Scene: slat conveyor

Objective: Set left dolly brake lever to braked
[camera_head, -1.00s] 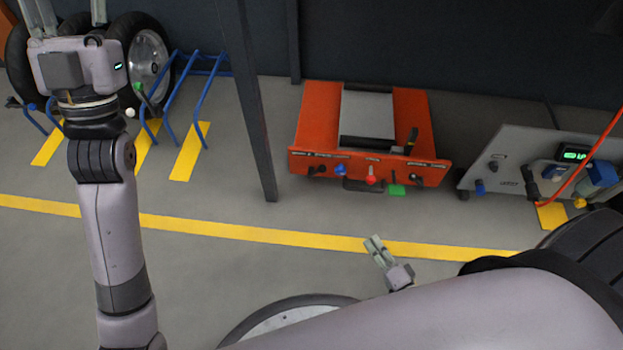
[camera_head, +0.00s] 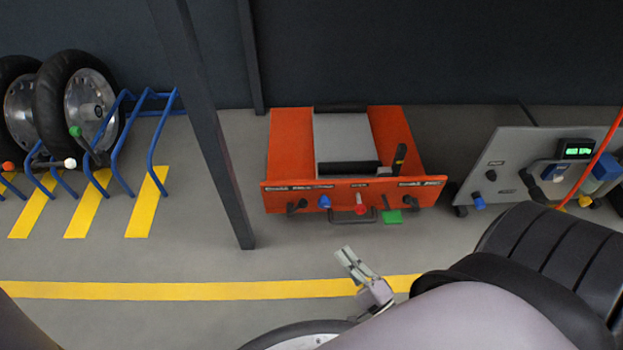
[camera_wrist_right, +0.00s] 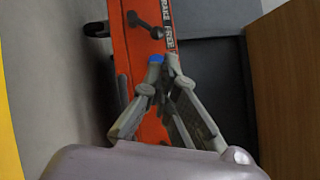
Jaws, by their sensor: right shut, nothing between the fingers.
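The orange dolly (camera_head: 285,150) stands on the floor, with a labelled front panel. A dark lever (camera_head: 297,206), the left one, sits at the panel's left end beside a blue knob (camera_head: 324,201). A red knob (camera_head: 361,209) and another dark lever are further right. My right gripper (camera_head: 344,252) is in front of the panel, shut and empty. In the right wrist view, the gripper (camera_wrist_right: 165,66) points at the orange panel near the blue knob (camera_wrist_right: 156,58). A dark ball-ended lever (camera_wrist_right: 146,25) is beyond the fingertips, apart from them. My left gripper is out of view.
A dark post (camera_head: 215,150) stands left of the dolly. Wheels (camera_head: 80,105) sit in a blue rack (camera_head: 150,140) at the left. A grey panel unit (camera_head: 520,150) with a green display stands at the right. Floor in front of the dolly is clear.

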